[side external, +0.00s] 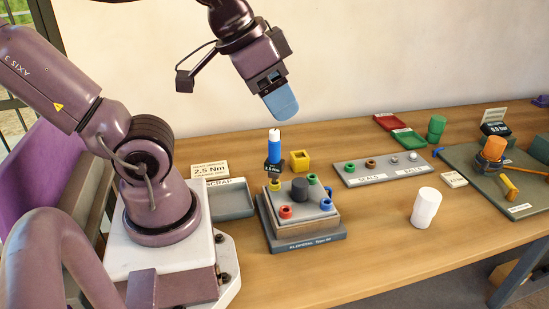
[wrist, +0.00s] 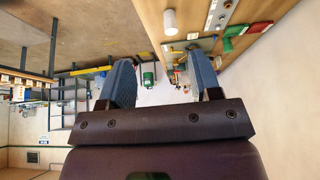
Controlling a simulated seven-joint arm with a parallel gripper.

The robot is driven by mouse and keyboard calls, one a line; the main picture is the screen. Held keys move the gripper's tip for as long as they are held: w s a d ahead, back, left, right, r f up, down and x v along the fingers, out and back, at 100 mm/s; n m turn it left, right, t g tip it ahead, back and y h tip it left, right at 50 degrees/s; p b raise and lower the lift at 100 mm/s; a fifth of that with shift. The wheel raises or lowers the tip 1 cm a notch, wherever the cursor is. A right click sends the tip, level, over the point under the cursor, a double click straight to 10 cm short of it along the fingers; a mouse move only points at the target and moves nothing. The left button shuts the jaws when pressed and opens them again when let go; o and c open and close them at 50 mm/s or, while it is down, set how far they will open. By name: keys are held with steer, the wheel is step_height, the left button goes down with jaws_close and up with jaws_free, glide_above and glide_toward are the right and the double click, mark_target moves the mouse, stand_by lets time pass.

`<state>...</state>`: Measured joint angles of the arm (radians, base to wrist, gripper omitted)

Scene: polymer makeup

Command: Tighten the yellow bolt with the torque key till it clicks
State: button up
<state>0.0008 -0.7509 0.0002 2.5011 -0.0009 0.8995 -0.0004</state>
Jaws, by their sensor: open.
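The torque key (side external: 274,148), with a white and blue handle and a dark collar with a small label, stands upright on the left back corner of a grey block (side external: 302,220). Its lower end meets the yellow bolt (side external: 275,186), which is partly hidden; I cannot tell how well it is seated. Red, blue and green bolts and a dark round knob also sit on the block. My gripper (side external: 281,103) is above and slightly right of the key, apart from it and tilted. In the wrist view my gripper (wrist: 161,76) has its two blue fingers wide apart with nothing between them.
A scrap tray (side external: 232,199) and a 2.5 Nm sign (side external: 210,170) are left of the block. A yellow square piece (side external: 299,160) is behind it. A seals and balls tray (side external: 381,168) and white cylinder (side external: 425,207) stand right. A dark mat (side external: 520,208) holds tools farther right.

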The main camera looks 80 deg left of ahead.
stand_by(0.4)
steer(key=n+g, duration=0.5)
steer(key=n, duration=0.8)
glide_above(274, 131)
step_height(274, 131, down, 5)
steer(key=shift+d+f, duration=0.1)
steer(key=shift+w+a+r+n+g, duration=0.1)
steer(key=shift+a+r+n+g, duration=0.15)
steer(key=shift+n, duration=1.25)
step_height(274, 131, down, 13)
steer(key=shift+d+r, duration=0.15)
